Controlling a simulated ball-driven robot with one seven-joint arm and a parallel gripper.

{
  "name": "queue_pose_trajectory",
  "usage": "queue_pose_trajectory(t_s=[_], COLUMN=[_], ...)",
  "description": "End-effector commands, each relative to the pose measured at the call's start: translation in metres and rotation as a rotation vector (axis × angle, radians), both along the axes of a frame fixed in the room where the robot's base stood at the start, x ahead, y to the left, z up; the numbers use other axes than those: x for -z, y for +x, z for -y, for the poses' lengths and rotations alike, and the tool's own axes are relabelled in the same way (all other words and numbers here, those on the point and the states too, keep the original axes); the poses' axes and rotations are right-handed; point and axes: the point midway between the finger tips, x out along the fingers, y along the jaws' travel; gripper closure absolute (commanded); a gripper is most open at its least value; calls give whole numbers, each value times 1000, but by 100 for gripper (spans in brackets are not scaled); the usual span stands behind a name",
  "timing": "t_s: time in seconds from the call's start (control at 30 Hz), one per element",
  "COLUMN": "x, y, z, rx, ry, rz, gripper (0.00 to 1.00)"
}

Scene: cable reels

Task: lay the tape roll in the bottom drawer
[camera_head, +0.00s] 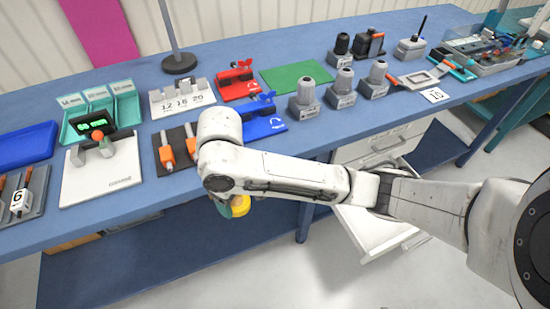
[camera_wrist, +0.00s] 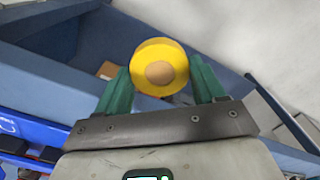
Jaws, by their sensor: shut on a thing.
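The yellow tape roll (camera_wrist: 160,66) shows in the wrist view between the green fingertips of my gripper (camera_wrist: 160,85), which is shut on it. In the head view the tape roll (camera_head: 241,206) hangs below my wrist, in front of the bench edge, and part of it is hidden by my gripper (camera_head: 228,208). The white drawer unit (camera_head: 385,146) stands under the bench to the right. Its bottom drawer (camera_head: 378,228) is pulled out, and my arm hides part of it. The gripper is to the left of this drawer and apart from it.
The blue bench (camera_head: 220,88) carries several tools, trays and grey holders. A bench leg (camera_head: 305,218) stands between the tape roll and the drawer unit. A blue lower shelf (camera_head: 170,262) runs under the bench. The floor (camera_head: 320,275) in front is clear.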

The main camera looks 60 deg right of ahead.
Motion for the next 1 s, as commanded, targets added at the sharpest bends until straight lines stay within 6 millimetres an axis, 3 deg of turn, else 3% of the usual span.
queue_pose_trajectory(t_s=[0.07, 0.4, 0.73, 1.0], x=[8, 27, 17, 19], y=[10, 37, 52, 49], z=[-17, -58, -64, -63], rx=[24, 105, 76, 76], ry=[1, 0, -9, -10], rz=[-3, -2, 4, 4], gripper=[61, 61, 61, 61])
